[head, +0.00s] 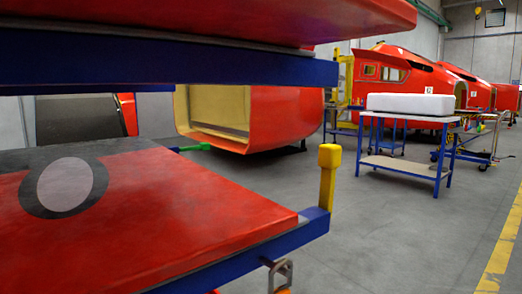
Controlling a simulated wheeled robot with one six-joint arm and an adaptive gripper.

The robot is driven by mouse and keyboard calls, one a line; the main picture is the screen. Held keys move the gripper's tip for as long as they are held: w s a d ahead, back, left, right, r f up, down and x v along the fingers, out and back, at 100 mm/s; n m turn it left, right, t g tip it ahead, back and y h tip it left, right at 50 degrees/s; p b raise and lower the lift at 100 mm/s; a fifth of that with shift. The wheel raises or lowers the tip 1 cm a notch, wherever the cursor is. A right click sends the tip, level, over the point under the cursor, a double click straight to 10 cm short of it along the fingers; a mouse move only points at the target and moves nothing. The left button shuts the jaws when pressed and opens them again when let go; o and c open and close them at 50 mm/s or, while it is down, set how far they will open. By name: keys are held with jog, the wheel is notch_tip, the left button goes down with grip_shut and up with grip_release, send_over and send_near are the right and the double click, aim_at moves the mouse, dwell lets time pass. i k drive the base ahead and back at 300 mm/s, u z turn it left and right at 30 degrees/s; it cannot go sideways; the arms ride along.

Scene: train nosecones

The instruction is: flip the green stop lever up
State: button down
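The green stop lever (194,148) sticks out at the far edge of the lower blue rack beam, beyond the red panel. It lies about level, with its thicker green end pointing right. A yellow stop lever (328,178) stands upright at the near right corner of the same rack. The lower red panel (150,215), with a dark ring and grey oval on it, lies on the rack between the two. My gripper is not in view.
An upper blue beam (180,62) carries another red panel (220,20) above the lower one. A metal shackle (280,272) hangs below the near corner. A red nosecone shell (285,118) stands behind the rack. A blue-framed table (408,165) stands right; grey floor lies between.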

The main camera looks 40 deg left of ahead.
aim_at(207, 146)
jog(key=u, duration=0.05)
jog(key=i, duration=1.55)
jog(key=u, duration=1.2)
jog(key=i, duration=1.25)
jog(key=u, duration=0.85)
